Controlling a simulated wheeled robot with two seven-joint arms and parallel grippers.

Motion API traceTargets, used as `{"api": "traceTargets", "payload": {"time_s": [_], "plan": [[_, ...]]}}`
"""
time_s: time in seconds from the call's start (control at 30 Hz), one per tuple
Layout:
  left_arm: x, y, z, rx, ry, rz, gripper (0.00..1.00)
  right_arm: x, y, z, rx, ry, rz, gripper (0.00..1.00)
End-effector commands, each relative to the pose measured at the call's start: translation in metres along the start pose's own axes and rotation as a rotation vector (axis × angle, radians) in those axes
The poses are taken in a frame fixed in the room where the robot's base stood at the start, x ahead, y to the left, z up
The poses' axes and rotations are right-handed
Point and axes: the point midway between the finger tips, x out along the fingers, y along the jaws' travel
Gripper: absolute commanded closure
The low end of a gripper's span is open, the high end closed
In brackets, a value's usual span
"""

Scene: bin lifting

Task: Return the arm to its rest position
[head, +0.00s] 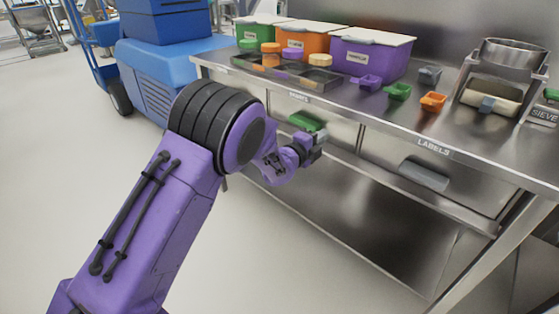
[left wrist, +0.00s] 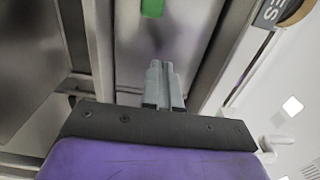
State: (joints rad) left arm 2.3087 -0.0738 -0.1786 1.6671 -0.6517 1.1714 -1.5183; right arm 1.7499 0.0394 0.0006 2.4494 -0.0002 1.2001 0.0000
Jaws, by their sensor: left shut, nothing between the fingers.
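My left arm reaches in from the lower left in the head view, purple with a black ribbed joint. Its left gripper (head: 318,145) is in front of the metal table's front edge, below the tabletop, and holds nothing. In the left wrist view the left gripper's grey fingers (left wrist: 164,85) are together and empty, with the table's underside structure behind them. My right gripper is in neither view.
The steel table (head: 300,97) bears green (head: 262,33), orange (head: 306,45) and purple (head: 365,58) bins, small coloured scoops and a sieve stand (head: 499,95). A green object (head: 305,121) shows under the tabletop. A blue cart (head: 165,70) stands left.

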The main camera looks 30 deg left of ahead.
Motion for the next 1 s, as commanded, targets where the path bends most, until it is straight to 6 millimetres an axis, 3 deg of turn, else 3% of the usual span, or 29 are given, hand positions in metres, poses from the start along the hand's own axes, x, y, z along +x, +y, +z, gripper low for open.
{"api": "traceTargets", "payload": {"time_s": [0.2, 0.33, 0.63, 0.77, 0.87, 0.9, 1.0], "plan": [[-0.063, 0.002, 0.002, 0.001, -0.005, 0.006, 1.00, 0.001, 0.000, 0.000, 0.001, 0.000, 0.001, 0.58], [-0.086, 0.002, 0.004, 0.000, -0.008, 0.006, 1.00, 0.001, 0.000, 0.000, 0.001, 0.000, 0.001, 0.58], [-0.095, 0.002, 0.003, -0.013, -0.005, 0.005, 1.00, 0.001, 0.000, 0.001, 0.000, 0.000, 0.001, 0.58], [-0.096, 0.005, 0.007, -0.225, -0.034, 0.015, 1.00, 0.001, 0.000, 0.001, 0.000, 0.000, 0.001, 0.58], [-0.115, 0.034, 0.019, -0.644, -0.169, 0.037, 1.00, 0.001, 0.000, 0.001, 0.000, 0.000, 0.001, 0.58], [-0.132, 0.066, 0.023, -0.855, -0.263, 0.062, 1.00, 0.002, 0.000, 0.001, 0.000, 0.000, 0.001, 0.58], [-0.183, 0.146, 0.023, -1.261, -0.511, 0.106, 1.00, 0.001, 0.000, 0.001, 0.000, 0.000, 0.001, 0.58]]}}
